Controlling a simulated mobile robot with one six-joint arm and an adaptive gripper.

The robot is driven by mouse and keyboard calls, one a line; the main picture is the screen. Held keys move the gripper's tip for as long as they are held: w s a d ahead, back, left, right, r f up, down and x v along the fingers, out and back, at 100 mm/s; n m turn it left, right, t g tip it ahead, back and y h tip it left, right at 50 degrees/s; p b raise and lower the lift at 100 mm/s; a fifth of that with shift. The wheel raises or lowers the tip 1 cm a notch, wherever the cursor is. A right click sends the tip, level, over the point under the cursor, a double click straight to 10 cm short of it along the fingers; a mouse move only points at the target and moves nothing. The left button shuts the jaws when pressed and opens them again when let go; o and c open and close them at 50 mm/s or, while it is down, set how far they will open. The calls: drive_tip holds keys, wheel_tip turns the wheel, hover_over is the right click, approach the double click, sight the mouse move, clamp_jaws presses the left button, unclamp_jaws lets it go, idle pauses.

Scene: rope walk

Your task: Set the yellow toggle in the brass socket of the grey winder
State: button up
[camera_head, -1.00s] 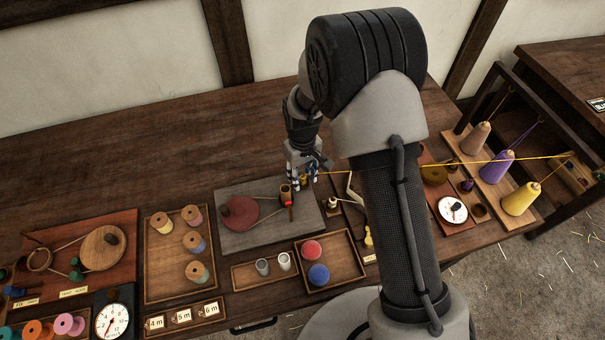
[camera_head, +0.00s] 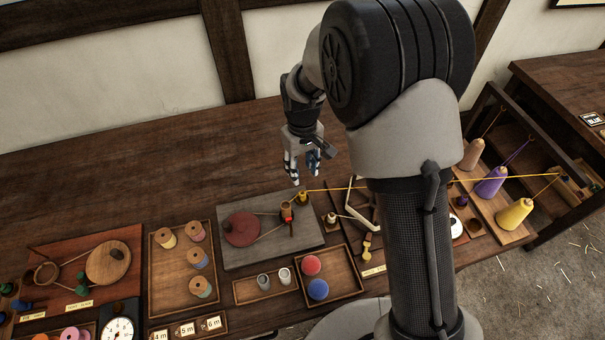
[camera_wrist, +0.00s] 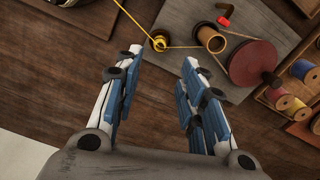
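The grey winder (camera_head: 267,250) is a grey board on the bench with a red wheel (camera_head: 241,229) and a brown bobbin (camera_head: 286,211). The yellow toggle (camera_head: 303,197) is at its far right corner, with a taut yellow line running off to the right. In the wrist view the toggle (camera_wrist: 159,42) sits at the brass socket, which it largely covers; how deep it sits I cannot tell. My gripper (camera_head: 303,177) is above and behind the toggle, apart from it. In the wrist view my gripper (camera_wrist: 158,62) is open, with nothing between its fingers.
A tray with a red and a blue knob (camera_head: 318,289) and a tray with two grey cups (camera_head: 264,282) stand in front. A spool tray (camera_head: 168,290) is left. Cones, including a yellow one (camera_head: 514,213), stand right. The bench behind the winder is clear.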

drive_tip(key=s+d+r+m+t, duration=0.15)
drive_tip(key=s+d+r, duration=0.3)
drive_tip(key=r, duration=0.45)
drive_tip(key=s+d+r+m+t, duration=0.15)
drive_tip(key=s+d+r, duration=0.3)
drive_tip(key=r, duration=0.45)
drive_tip(key=s+d+r+m, duration=0.1)
drive_tip(key=s+d+r, duration=0.1)
drive_tip(key=s, duration=0.6)
drive_tip(key=s+d+r+m+t, duration=0.1)
drive_tip(key=s+d+r+m, duration=0.1)
drive_tip(key=s, duration=0.6)
drive_tip(key=shift+s+d+r+t, duration=0.2)
drive_tip(key=shift+s+d+t, duration=0.15)
drive_tip(key=shift+d, duration=0.35)
